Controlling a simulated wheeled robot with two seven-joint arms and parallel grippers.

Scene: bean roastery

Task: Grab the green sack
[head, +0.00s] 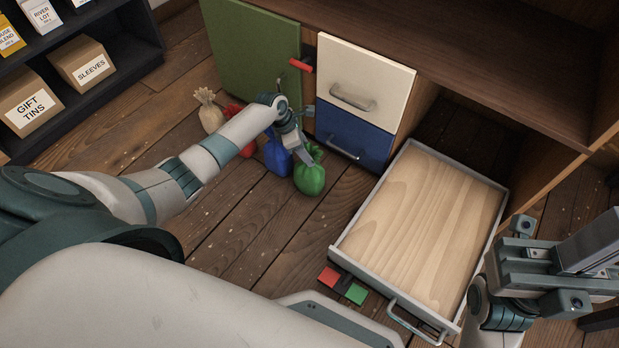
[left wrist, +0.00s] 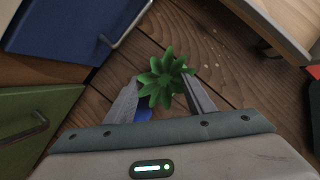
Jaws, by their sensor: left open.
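The green sack (head: 310,178) stands on the wooden floor in front of the blue drawer. In the left wrist view its gathered leafy top (left wrist: 163,80) shows between my two fingers. My left gripper (head: 305,153) is open, with its fingers on either side of the sack's top; I cannot tell if they touch it. The lower part of the sack is hidden in the left wrist view. My right gripper (head: 540,262) is at the right of the head view, away from the sack; I cannot tell whether its jaws are open.
A blue sack (head: 277,158) stands close beside the green one, with a red sack (head: 236,110) and a cream sack (head: 210,112) further left. A pulled-out, empty drawer (head: 425,225) lies to the right. A cabinet with a green door (head: 250,60) stands behind.

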